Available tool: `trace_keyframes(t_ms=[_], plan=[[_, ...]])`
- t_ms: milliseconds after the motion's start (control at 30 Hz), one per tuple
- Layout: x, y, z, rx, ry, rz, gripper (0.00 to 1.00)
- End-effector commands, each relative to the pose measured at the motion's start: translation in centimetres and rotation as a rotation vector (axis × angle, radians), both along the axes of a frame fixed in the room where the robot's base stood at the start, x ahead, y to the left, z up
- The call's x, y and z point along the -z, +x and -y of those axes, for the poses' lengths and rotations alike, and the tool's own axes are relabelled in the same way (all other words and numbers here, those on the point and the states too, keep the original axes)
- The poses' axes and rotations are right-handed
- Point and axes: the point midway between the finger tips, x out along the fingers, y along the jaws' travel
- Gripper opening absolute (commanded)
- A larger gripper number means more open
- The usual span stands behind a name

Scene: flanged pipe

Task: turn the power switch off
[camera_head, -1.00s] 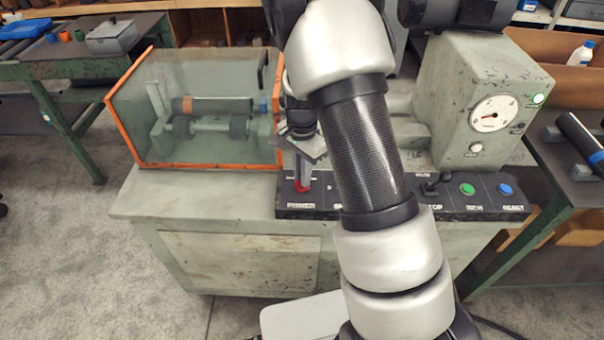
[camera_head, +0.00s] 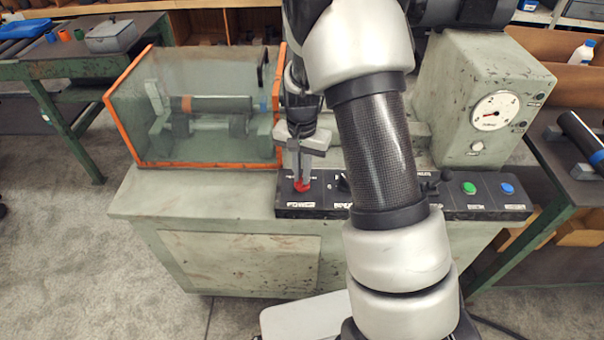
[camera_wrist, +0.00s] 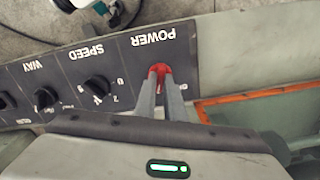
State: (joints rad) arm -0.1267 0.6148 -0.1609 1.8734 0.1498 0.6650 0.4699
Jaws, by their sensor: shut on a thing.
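The red power switch (camera_head: 302,186) sits at the left end of the black control panel (camera_head: 325,211), above the POWER label. In the wrist view the red switch knob (camera_wrist: 160,69) shows at the fingertips, under the upside-down POWER lettering. My gripper (camera_head: 301,178) points down over the panel. Its fingers are shut on the red knob, one on each side, as the wrist view (camera_wrist: 160,82) shows. The fingers hide part of the knob and its markings. The indicator lamp (camera_head: 541,86) on the gauge housing looks dark.
The speed knob (camera_wrist: 97,88) and way knob (camera_wrist: 45,98) are close beside the power switch. The orange-edged clear guard (camera_head: 205,165) stands just behind and left. Green (camera_head: 469,188) and blue (camera_head: 507,189) buttons are at the panel's right. My arm hides the panel's middle.

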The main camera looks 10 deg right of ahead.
Motion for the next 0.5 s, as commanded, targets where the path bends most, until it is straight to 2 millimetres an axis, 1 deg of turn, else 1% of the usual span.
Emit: trace_keyframes(t_ms=[500], plan=[[-0.01,0.0,0.02,-0.492,0.002,0.0,0.0]])
